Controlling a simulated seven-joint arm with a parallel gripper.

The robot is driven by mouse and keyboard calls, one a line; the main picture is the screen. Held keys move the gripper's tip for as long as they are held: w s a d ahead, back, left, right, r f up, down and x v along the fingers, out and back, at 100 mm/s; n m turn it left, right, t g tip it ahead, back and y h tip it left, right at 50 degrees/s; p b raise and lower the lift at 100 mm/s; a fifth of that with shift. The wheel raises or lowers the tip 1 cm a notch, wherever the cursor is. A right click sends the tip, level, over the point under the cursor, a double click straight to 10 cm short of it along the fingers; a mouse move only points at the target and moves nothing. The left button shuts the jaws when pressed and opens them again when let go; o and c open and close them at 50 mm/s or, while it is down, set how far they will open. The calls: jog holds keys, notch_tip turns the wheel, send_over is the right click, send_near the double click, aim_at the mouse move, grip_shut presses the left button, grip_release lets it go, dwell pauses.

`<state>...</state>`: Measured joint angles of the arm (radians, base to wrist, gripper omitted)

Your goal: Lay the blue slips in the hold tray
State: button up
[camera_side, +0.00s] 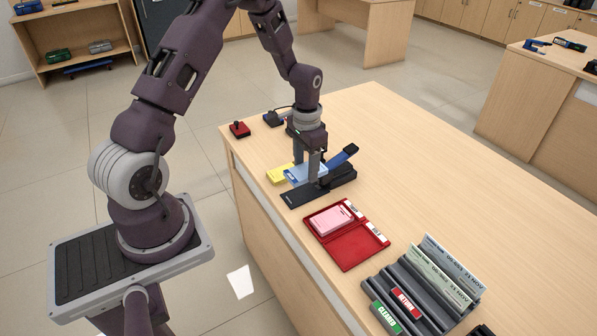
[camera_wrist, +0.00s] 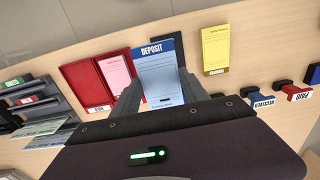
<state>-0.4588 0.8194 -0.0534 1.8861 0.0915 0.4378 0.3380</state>
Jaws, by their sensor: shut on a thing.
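My gripper (camera_side: 308,170) is shut on a blue slip (camera_side: 303,174) over the counter. In the wrist view the blue slip (camera_wrist: 160,72), headed "DEPOSIT", lies between my two fingers. Whether it is one slip or several, I cannot tell. A red tray (camera_side: 349,251) lies on the counter in front of and to the right of my gripper in the side view. It has two compartments with white labels, too small to read. Pink slips (camera_side: 333,220) lie in one compartment; the other looks bare. The red tray (camera_wrist: 75,73) also shows left of the blue slip in the wrist view.
A yellow slip (camera_wrist: 215,49) lies beside the blue one. Stamps (camera_side: 240,129) stand at the far end. The counter's right side is clear.

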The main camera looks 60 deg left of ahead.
jog(key=d, duration=0.4)
jog(key=w+d+f, duration=0.1)
jog(key=d, duration=0.3)
jog(key=w+d, duration=0.1)
jog(key=d, duration=0.3)
jog(key=shift+w+f, duration=0.1)
jog(key=shift+f, duration=0.2)
send_near(354, 247)
jog(key=shift+a+f, duration=0.1)
jog(key=shift+f, duration=3.1)
jog(key=o, duration=1.6)
jog(key=shift+o, duration=0.2)
jog(key=shift+r, duration=3.05)
